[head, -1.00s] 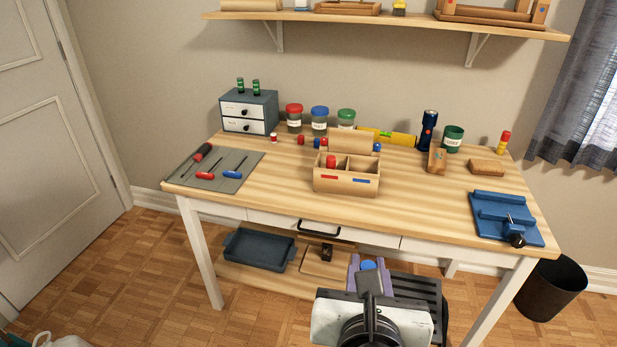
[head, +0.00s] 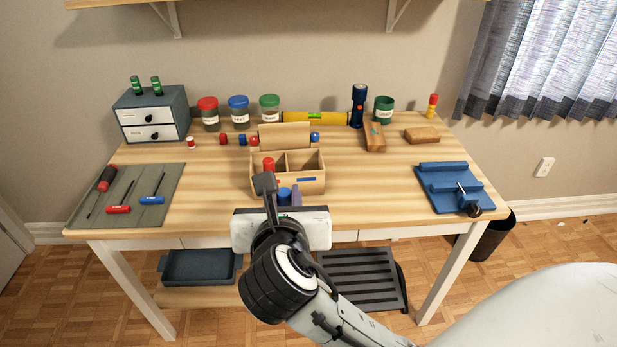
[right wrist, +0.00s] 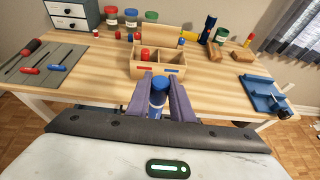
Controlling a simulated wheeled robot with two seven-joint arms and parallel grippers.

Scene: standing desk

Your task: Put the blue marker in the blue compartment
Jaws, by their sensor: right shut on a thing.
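My right gripper (head: 284,197) is shut on the blue marker (right wrist: 158,92), which stands upright between the purple fingers in the right wrist view. In the head view only its blue top shows, just in front of the wooden organizer (head: 286,187). The organizer has a blue label (head: 306,179) on the front of its right compartment, and that compartment looks empty. A red marker (head: 268,163) stands in the left compartment; its red label (right wrist: 142,68) shows in the right wrist view. My left gripper is not in view.
A grey mat (head: 150,212) with screwdrivers lies at the left. A drawer box (head: 150,117), lidded jars, a yellow level (head: 300,118) and a flashlight (head: 358,105) stand along the back. A blue vise (head: 450,185) is at the right.

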